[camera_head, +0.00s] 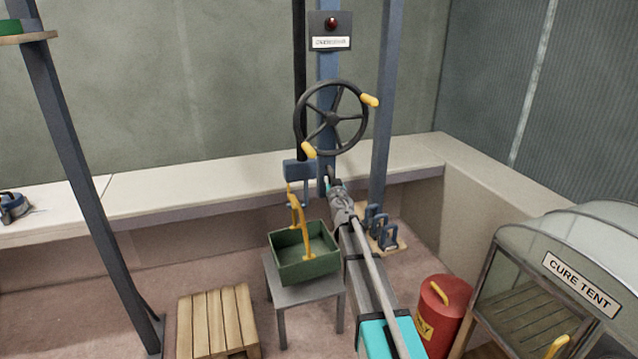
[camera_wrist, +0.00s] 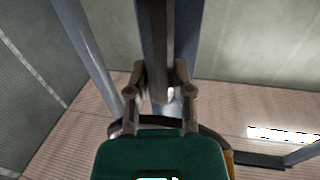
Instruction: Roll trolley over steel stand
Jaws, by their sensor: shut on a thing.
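The blue trolley block (camera_head: 299,170) hangs at the lower end of a dark upright bar, beside the blue post. Yellow hook parts (camera_head: 295,208) hang under it, down to the yellow handle of a green bin (camera_head: 290,270). The bin is over the grey steel stand (camera_head: 310,293); whether its weight rests there is unclear. My gripper (camera_head: 330,186) is right of the block, below the black handwheel (camera_head: 333,118). In the wrist view my gripper (camera_wrist: 161,88) is closed around a dark, narrow part, whose grasped end is largely hidden.
A wooden pallet (camera_head: 217,322) lies left of the stand. A red drum (camera_head: 440,312) and the cure tent (camera_head: 560,270) are at right. Blue shackle-like pieces (camera_head: 383,228) stand on a board beyond my arm. A grey post (camera_head: 75,150) rises at left.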

